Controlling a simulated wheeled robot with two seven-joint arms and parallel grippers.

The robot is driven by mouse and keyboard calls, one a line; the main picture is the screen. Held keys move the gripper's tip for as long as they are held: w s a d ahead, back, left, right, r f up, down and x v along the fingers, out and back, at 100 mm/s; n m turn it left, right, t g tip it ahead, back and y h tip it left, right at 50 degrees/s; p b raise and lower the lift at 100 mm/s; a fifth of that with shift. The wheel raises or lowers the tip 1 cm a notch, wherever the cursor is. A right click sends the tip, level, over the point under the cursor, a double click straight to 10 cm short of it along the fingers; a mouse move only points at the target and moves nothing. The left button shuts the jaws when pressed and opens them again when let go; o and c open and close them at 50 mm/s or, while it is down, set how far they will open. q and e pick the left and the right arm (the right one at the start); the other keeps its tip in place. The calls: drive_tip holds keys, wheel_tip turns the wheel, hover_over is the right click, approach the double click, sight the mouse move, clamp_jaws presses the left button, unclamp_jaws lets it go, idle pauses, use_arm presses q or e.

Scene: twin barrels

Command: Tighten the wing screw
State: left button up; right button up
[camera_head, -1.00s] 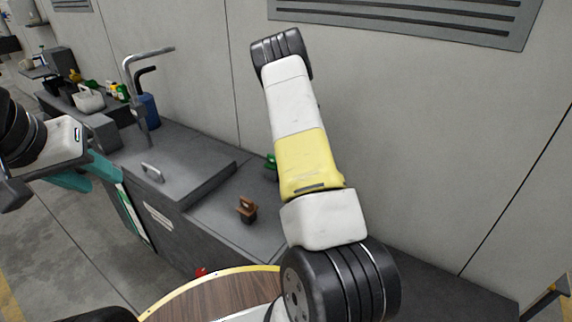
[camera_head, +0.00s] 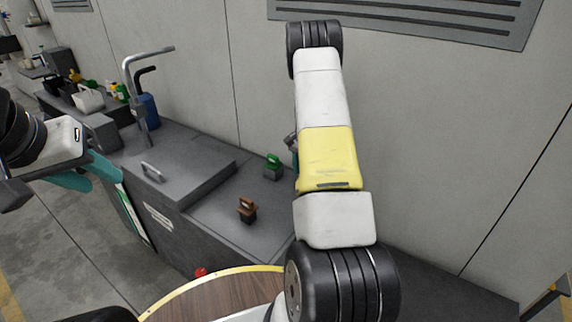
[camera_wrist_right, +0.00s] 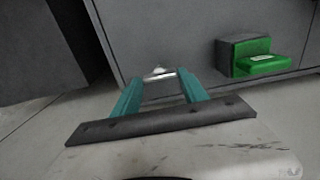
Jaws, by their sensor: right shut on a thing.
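The wing screw (camera_wrist_right: 158,73) is a small silver piece against a dark grey panel, seen in the right wrist view. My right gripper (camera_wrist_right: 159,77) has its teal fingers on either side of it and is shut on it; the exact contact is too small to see. In the head view my right arm hides the screw and most of that gripper. My left gripper (camera_head: 104,184) hangs at the left of the head view, open and empty, with its two teal fingers apart.
A block with a green handle (camera_head: 273,167) stands on the grey bench (camera_head: 215,205), also beside my right gripper in the wrist view (camera_wrist_right: 255,60). A brown-handled block (camera_head: 247,211) stands nearer. A tap (camera_head: 137,90) and bottles are at the left. A round wooden table (camera_head: 215,297) is in front.

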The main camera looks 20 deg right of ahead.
drive_tip(key=shift+r, duration=2.6)
